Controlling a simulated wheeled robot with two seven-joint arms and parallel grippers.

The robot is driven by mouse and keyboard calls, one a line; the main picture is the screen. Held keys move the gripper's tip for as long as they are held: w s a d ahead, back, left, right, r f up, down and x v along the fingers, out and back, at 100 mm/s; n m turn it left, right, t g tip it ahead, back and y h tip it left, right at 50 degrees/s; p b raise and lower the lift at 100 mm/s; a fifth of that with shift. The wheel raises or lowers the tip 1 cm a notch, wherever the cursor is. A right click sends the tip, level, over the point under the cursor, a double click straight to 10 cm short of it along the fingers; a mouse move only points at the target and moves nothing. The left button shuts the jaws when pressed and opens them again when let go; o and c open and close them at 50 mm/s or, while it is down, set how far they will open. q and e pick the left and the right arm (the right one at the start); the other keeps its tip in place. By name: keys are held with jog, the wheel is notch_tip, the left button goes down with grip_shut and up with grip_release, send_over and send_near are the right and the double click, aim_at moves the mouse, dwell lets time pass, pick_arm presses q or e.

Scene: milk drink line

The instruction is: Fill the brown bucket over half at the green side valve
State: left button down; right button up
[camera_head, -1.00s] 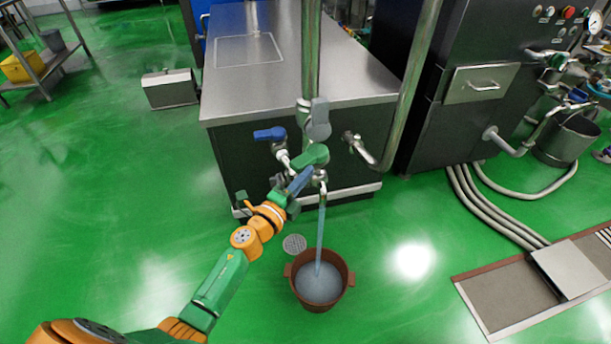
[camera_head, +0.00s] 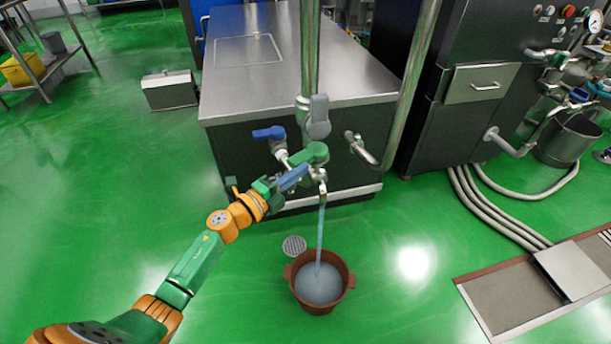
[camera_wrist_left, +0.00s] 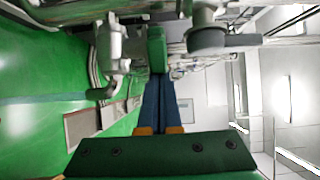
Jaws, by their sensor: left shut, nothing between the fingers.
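The brown bucket (camera_head: 318,306) stands upright on the green floor under the side tap's spout. A blue stream of water (camera_head: 321,235) falls into it, and the water surface (camera_head: 318,287) lies below the rim; exact depth is hard to tell. The green side valve handle (camera_head: 313,152) sits above the spout and also shows in the left wrist view (camera_wrist_left: 157,48). My left gripper (camera_head: 305,170) is shut and empty, its blue fingertips right at the handle; in the left wrist view they (camera_wrist_left: 165,78) point at the handle's lower end. I cannot tell whether they touch. My right gripper is out of view.
A blue-handled valve (camera_head: 269,133) is left of the green one, and a grey lever (camera_head: 318,112) is above it. A steel-topped cabinet (camera_head: 290,75) stands behind. A round floor drain (camera_head: 294,245) lies beside the bucket.

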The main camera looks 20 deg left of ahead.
aim_at(291, 165)
pick_arm(q)
jog(key=shift+w+a+m+g+h+b, duration=0.2)
jog(key=shift+w+a+h+b, duration=0.1)
jog(key=shift+a+b, duration=0.35)
jog(key=shift+w+a+m+g+h+b, duration=0.1)
jog(key=shift+w+a+m+h+b, duration=0.25)
jog(key=shift+a, duration=0.45)
jog(key=shift+s, duration=0.1)
jog(key=shift+a+r, duration=0.1)
jog(key=shift+r, duration=0.05)
jog(key=shift+y, duration=0.25)
